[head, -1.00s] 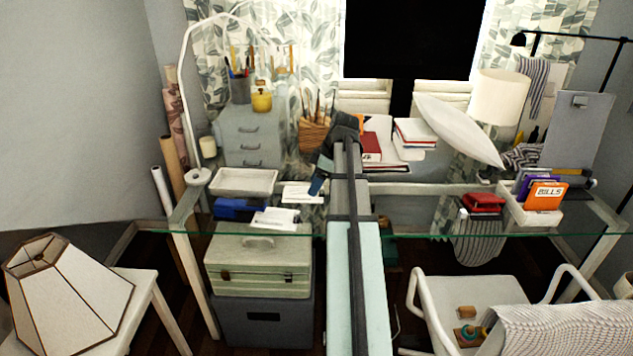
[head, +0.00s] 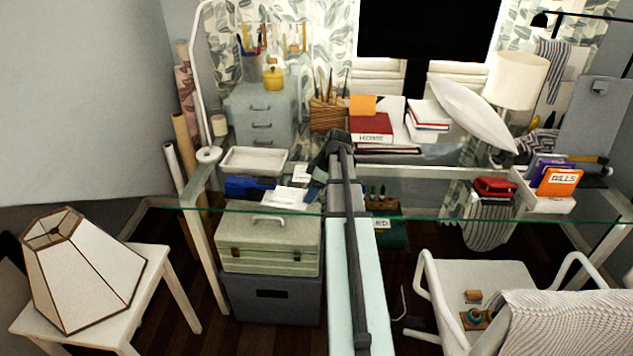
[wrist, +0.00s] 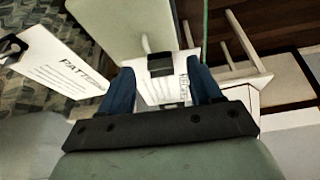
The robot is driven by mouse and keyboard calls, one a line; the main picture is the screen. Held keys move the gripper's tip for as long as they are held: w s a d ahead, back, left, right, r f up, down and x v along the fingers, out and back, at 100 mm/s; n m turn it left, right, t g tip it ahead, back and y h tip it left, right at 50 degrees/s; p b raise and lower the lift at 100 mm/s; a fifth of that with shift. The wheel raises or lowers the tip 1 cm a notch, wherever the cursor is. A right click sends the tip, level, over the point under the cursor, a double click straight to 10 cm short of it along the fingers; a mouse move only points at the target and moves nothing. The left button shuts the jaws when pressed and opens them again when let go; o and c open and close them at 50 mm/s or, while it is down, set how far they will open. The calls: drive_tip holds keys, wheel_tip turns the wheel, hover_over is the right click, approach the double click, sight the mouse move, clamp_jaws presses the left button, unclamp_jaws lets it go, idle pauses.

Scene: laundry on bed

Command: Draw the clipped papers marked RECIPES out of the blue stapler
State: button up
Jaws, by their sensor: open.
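The clipped RECIPES papers (wrist: 165,92), a white sheet with a black clip (wrist: 160,64), lie ahead of my gripper in the wrist view. Their lettering is partly hidden by the right finger. My gripper (wrist: 161,72) is open, its two dark blue fingers on either side of the sheet in that picture; I cannot tell whether they touch it. In the head view my gripper (head: 311,190) is right of the white papers (head: 275,199), over the glass desk. The blue stapler (head: 243,188) lies at the papers' left. How the papers sit in it is hidden.
Another clipped sheet, reading PATTERN (wrist: 75,70), lies close on the left in the wrist view. A white tray (head: 253,160) is behind the stapler. A greenish toolbox (head: 268,245) stands below the glass. Books (head: 372,130) and a BILLS holder (head: 545,205) are farther right.

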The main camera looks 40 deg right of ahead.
drive_tip(key=shift+w+a+f, duration=0.15)
drive_tip(key=shift+f, duration=0.45)
drive_tip(key=c, duration=1.1)
drive_tip(key=shift+c, duration=0.2)
drive_tip(key=shift+s+d, duration=1.2)
drive_tip(key=shift+s, duration=0.25)
drive_tip(key=shift+s+d, duration=1.2)
drive_tip(key=shift+s, duration=0.25)
drive_tip(key=shift+r, duration=0.1)
wheel_tip(320, 180, up, 8)
